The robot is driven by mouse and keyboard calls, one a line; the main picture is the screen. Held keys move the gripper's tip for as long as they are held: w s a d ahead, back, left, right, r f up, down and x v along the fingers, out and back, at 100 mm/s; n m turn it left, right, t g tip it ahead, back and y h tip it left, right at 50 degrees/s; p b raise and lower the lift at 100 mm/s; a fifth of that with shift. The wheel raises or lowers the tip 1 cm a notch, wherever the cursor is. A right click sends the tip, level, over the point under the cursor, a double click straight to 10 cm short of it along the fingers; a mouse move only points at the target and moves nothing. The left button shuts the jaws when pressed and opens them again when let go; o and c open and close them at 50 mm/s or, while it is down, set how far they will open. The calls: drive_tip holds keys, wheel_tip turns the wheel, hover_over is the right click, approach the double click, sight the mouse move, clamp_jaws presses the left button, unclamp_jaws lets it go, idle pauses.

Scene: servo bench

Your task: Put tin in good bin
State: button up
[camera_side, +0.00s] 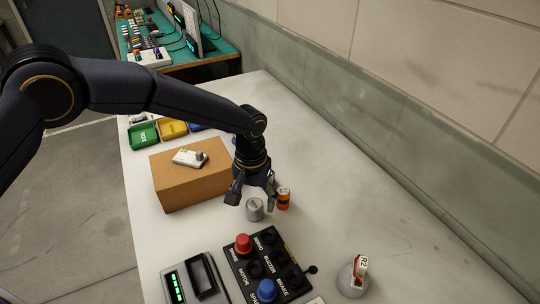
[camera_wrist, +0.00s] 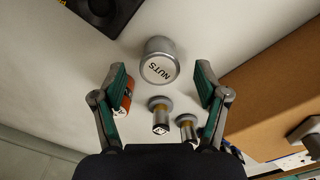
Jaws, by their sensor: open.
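The silver tin (camera_side: 255,210) stands upright on the white table just below my gripper (camera_side: 253,192). In the wrist view the tin (camera_wrist: 157,48) shows its lid, marked NUTS, just ahead of and between the fingertips. My gripper (camera_wrist: 160,75) is open and the fingers appear clear of the tin. A green bin (camera_side: 143,136), a yellow bin (camera_side: 173,129) and a partly hidden blue bin (camera_side: 197,126) stand at the far left; I cannot read which is the good bin.
An orange and black cylinder (camera_side: 284,199) stands close beside the tin. A cardboard box (camera_side: 190,181) bears a white device (camera_side: 188,158).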

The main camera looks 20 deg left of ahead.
sight(254, 204)
drive_tip(key=shift+f, duration=1.55)
drive_tip(key=c, duration=1.4)
